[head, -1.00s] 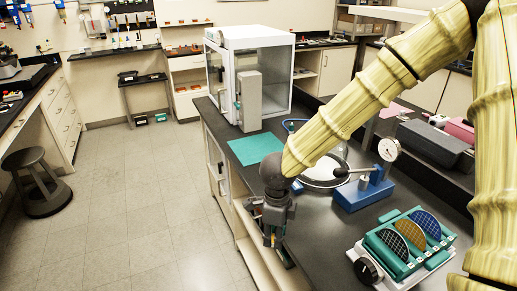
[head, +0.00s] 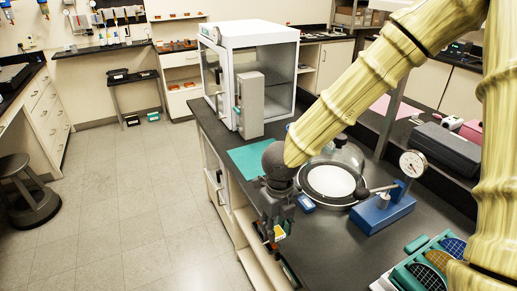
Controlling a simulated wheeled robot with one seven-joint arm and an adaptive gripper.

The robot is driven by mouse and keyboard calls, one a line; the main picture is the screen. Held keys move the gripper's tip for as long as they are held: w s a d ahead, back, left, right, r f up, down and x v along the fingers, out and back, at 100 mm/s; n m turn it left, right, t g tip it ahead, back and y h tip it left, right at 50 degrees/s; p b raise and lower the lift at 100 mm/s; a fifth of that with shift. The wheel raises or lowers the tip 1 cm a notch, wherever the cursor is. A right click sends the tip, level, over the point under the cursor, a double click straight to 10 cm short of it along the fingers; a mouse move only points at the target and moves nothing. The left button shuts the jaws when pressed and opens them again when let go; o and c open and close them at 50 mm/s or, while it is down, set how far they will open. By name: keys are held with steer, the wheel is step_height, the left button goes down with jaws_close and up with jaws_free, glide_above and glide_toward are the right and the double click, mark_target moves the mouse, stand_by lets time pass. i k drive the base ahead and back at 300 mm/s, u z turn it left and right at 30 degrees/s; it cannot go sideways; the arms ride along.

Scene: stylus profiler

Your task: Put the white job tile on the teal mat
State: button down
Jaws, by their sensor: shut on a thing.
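The teal mat (head: 247,159) lies flat on the dark bench in front of the white cabinet, partly hidden by my arm. My gripper (head: 278,233) points down beside the bench's left edge, nearer to me than the mat. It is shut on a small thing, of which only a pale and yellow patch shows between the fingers. I take this to be the white job tile, but its shape is mostly hidden by the fingers. No other white tile can be made out on the bench.
A glass dome on a round base with a white disc (head: 331,180) stands right of my gripper. A blue stand with a dial gauge (head: 383,212) is further right. A teal wafer rack (head: 425,265) is at the lower right. The white cabinet (head: 258,65) stands behind the mat.

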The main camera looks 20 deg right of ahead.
mark_target(262, 157)
steer(key=i, duration=1)
